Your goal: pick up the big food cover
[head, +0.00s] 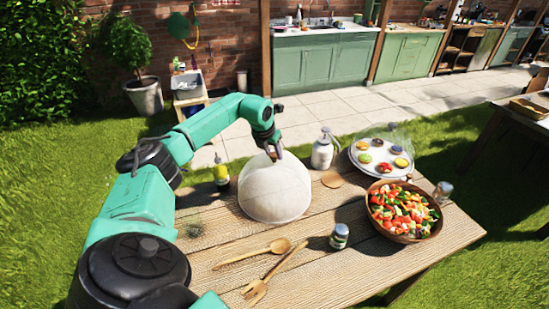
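The big food cover (274,194), a whitish dome, stands on the wooden garden table (325,270) near its back left part. My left gripper (274,154) points down at the top of the dome, its fingertips at or just above the crown. The fingers are small here, and I cannot tell whether they are closed on a knob or touching the cover. The dome appears to rest on the table. My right gripper is not in view.
Near the dome are a yellow-green bottle (221,172), a white canister (322,152) and a small jar (339,236). A salad bowl (405,235) and a tray of small foods (361,164) stand to the right. A wooden spoon (245,257) and fork (256,290) lie in front.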

